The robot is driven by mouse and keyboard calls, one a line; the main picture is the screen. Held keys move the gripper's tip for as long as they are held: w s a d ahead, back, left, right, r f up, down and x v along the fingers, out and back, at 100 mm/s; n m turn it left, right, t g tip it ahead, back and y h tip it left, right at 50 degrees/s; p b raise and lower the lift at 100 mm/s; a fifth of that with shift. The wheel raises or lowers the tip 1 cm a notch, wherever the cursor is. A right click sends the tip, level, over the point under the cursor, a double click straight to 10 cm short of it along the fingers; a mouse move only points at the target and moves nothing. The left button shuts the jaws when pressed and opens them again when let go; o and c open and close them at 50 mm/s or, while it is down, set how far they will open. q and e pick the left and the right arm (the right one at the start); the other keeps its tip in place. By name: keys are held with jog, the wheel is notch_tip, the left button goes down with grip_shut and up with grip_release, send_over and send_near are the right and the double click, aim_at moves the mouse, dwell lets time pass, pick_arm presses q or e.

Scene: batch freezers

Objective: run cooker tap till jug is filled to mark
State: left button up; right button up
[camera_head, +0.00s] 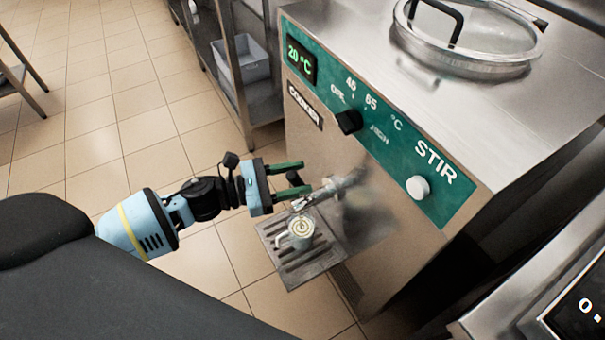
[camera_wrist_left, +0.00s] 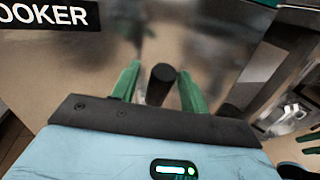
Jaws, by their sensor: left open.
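The cooker tap (camera_head: 330,189) sticks out from the cooker's front panel. A small jug (camera_head: 301,234) with a handle stands on the slatted drip tray (camera_head: 293,275) below the tap; pale rings show inside it, but I cannot make out a mark or the level. My left gripper (camera_head: 306,178) is open at the tap, just above the jug. In the left wrist view a dark round handle end (camera_wrist_left: 160,84) shows between its green fingers, with gaps on both sides. Green finger-like parts at the right edge there look like my right gripper (camera_wrist_left: 308,144), partly cut off.
The cooker (camera_head: 400,165) has a green panel reading 20 °C, a black knob (camera_head: 348,122) and a white STIR knob (camera_head: 418,188). A glass lid (camera_head: 470,38) is on top. A shelf with a grey bin (camera_head: 243,60) stands behind. Tiled floor is clear at left.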

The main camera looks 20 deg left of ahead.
pick_arm(q)
jog(key=shift+x, duration=0.95)
grip_shut()
